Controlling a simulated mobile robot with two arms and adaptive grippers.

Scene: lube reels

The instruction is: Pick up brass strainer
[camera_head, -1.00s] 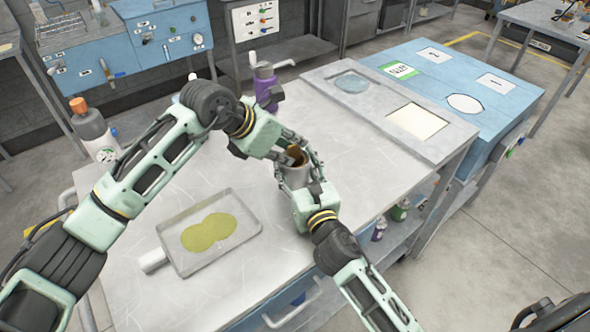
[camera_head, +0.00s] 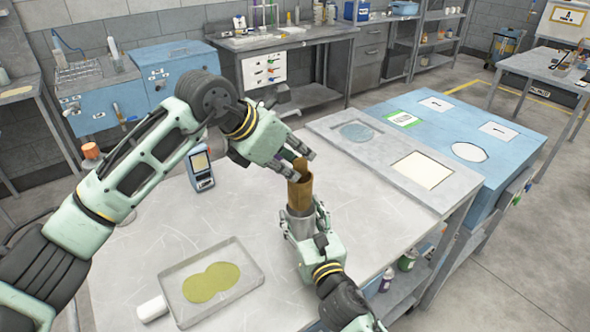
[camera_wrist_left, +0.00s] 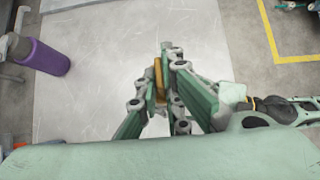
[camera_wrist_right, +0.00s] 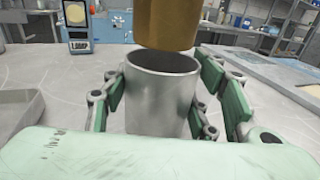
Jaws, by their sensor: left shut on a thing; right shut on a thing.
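The brass strainer (camera_head: 300,188) is a brown-gold cylinder. My left gripper (camera_head: 300,160) is shut on its upper end and holds it upright. In the left wrist view only a thin gold edge of the strainer (camera_wrist_left: 160,80) shows between the fingers. My right gripper (camera_head: 300,225) is shut around a grey metal cup (camera_wrist_right: 162,95). In the right wrist view the strainer (camera_wrist_right: 168,22) hangs just above the cup's open mouth, its lower end at or slightly behind the rim. The inside of the cup is mostly hidden.
A shallow tray (camera_head: 172,282) with a yellow-green puddle lies at the table's front left. A small meter (camera_head: 200,170) stands behind it. A grey panel (camera_head: 375,185) with two windows lies at the right. The middle of the tabletop (camera_head: 240,215) is clear.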

